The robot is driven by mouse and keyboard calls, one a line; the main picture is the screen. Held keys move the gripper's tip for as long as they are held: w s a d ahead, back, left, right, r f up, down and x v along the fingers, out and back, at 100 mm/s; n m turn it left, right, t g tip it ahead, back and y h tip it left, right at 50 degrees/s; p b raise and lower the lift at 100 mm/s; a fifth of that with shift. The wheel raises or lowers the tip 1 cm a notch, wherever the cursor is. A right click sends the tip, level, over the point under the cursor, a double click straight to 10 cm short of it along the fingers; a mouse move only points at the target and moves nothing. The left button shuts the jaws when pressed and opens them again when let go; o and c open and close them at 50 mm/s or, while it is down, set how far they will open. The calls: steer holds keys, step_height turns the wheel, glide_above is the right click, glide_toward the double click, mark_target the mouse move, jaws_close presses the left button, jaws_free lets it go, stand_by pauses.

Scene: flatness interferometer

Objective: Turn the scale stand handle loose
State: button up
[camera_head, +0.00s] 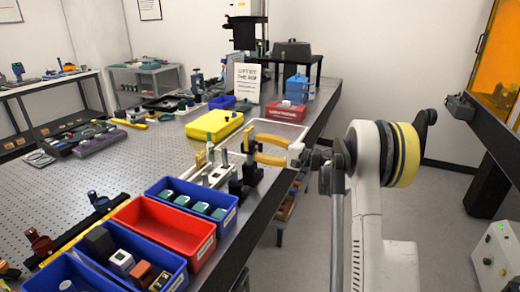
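My gripper (257,148) reaches in from the right at the table's right edge. Its two yellow fingers are spread apart and point left. A dark upright stand (250,172) with a black base and a post is just left of the fingertips. It looks like the scale stand, but its handle is too small to make out. I cannot tell whether the fingers touch the post. No object shows clearly between the fingers. Slim upright pieces (211,152), one yellow, stand on a pale rail to the left.
A blue bin (160,187) with green pieces, a red bin (150,236) and another blue bin line the near right edge. A yellow case (214,124), a sign (247,82) and a red box (285,112) are farther back. The perforated tabletop (90,175) is open at left.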

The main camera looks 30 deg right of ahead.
steer(key=v, duration=1.2)
stand_by(0.3)
